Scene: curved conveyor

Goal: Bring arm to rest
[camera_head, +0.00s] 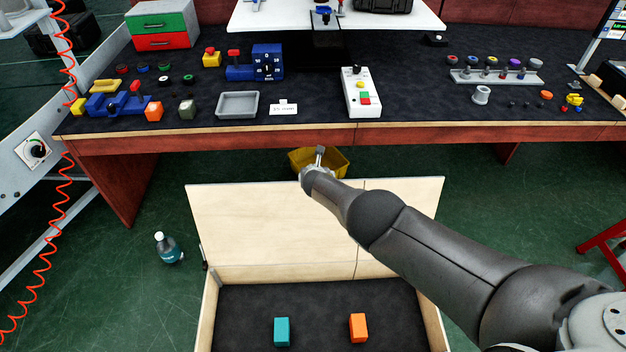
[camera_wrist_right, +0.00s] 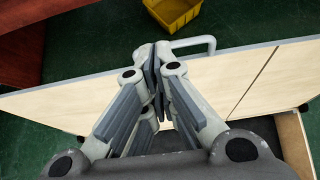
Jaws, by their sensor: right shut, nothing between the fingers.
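My right arm (camera_head: 430,252) reaches in from the lower right in the head view. Its gripper (camera_head: 319,158) is above the raised wooden lid of a box, near the table's front edge. In the right wrist view the right gripper (camera_wrist_right: 156,62) has its fingertips together, with nothing between them. A pale handle (camera_wrist_right: 195,43) on the lid's edge shows just beyond the fingertips. Whether the fingers touch it I cannot tell. My left gripper is not in view.
The open box (camera_head: 208,312) below holds a teal block (camera_head: 281,331) and an orange block (camera_head: 358,327). Its lid (camera_head: 260,222) stands up. A yellow bin (camera_head: 335,163) is under the table (camera_head: 240,140). A bottle (camera_head: 168,248) stands on the floor at left.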

